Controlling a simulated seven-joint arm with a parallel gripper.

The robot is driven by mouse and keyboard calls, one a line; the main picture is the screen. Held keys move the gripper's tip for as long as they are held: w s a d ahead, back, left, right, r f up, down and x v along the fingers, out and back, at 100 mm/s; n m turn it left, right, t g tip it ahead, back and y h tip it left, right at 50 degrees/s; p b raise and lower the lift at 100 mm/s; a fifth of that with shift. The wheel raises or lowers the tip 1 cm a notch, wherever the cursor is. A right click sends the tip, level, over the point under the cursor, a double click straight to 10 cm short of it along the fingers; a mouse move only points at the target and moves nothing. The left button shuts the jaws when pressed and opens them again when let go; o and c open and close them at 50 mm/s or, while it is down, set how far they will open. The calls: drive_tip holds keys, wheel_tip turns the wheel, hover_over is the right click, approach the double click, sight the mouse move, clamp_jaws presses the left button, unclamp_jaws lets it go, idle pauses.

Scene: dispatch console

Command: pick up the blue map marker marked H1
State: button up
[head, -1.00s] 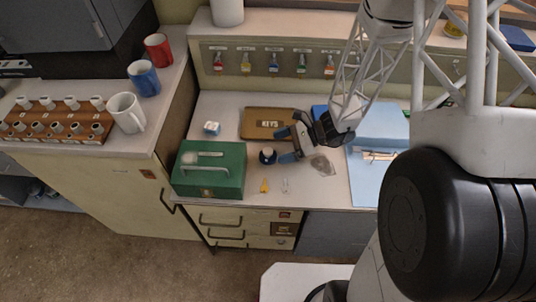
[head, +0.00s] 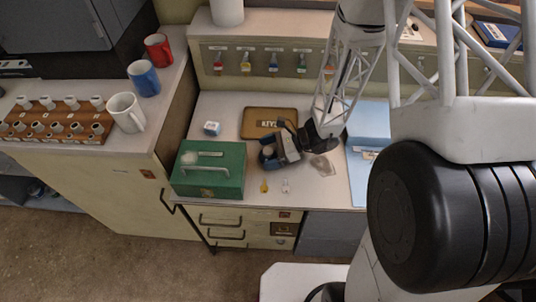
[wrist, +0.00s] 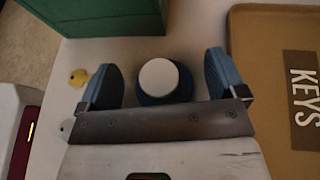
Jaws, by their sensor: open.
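A dark blue round piece with a white top (wrist: 159,78), which looks like the blue map marker, stands on the desk between my fingers. It also shows partly hidden by my gripper in the head view (head: 268,151). No H1 marking is readable on it. My gripper (wrist: 163,72) is open, with one blue finger on each side of the piece. In the head view, my gripper (head: 279,152) is low over the desk, right of the green box.
The green cash box (head: 207,181) stands close on the left and the brown KEYS case (head: 256,115) lies just behind. A small white-and-blue object (head: 212,128) sits farther back. A yellow key tag (head: 264,187) lies in front. A blue folder (head: 366,123) lies right.

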idle(0.6)
drive_tip(key=c, duration=1)
